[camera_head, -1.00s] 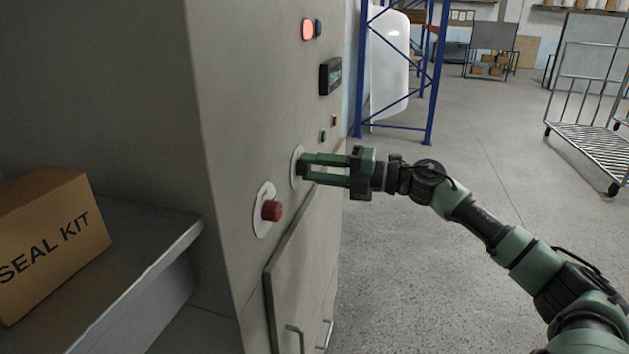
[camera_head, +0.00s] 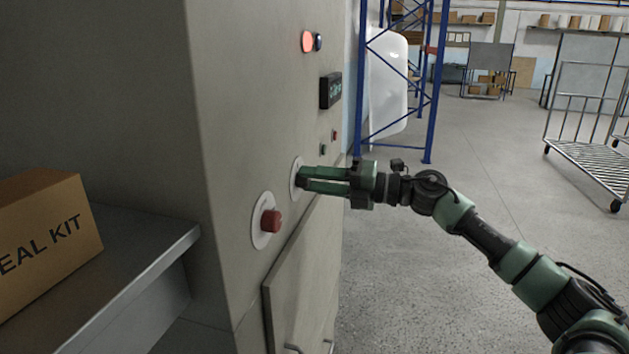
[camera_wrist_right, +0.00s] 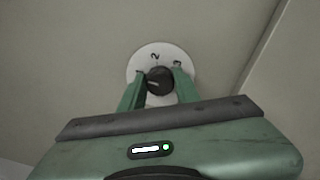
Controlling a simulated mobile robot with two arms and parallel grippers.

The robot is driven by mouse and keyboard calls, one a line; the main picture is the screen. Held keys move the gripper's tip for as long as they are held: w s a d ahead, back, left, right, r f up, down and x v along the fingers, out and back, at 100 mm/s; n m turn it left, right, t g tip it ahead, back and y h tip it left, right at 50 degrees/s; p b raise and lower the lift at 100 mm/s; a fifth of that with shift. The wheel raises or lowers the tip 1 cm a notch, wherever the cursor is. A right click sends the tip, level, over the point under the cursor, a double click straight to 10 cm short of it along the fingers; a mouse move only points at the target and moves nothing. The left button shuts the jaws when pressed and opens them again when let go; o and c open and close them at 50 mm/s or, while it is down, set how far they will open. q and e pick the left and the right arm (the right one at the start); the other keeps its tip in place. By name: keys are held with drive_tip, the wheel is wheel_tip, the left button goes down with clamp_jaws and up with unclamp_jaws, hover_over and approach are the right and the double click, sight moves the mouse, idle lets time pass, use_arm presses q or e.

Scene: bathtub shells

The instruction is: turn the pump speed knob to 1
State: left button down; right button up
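The pump speed knob (camera_wrist_right: 160,80) is small and black, on a round white dial (camera_wrist_right: 146,57) with the figures 2 and 3 showing. Its pale pointer line points left in the right wrist view, near my left-hand finger; any figure there is hidden. In the head view the dial (camera_head: 296,166) is on the grey cabinet's side, and the fingers mostly hide the knob. My right gripper (camera_head: 303,179) has its green fingers on either side of the knob and looks shut on it. It also shows in the right wrist view (camera_wrist_right: 160,86). My left gripper is out of view.
A red knob (camera_head: 271,221) on a white disc is close to the dial, nearer me. A small dark display (camera_head: 330,91) and lamps (camera_head: 307,41) are above. A metal shelf (camera_head: 150,258) with a SEAL KIT box (camera_head: 45,240) stands left.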

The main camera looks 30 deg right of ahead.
drive_tip(key=o, duration=0.4)
drive_tip(key=shift+f, duration=0.1)
drive_tip(key=shift+s+d+f+b, duration=0.15)
drive_tip(key=shift+s+d+b, duration=0.1)
drive_tip(key=shift+b, duration=0.05)
drive_tip(key=b+v, duration=0.4)
drive_tip(key=v, duration=0.3)
drive_tip(key=shift+d, duration=0.1)
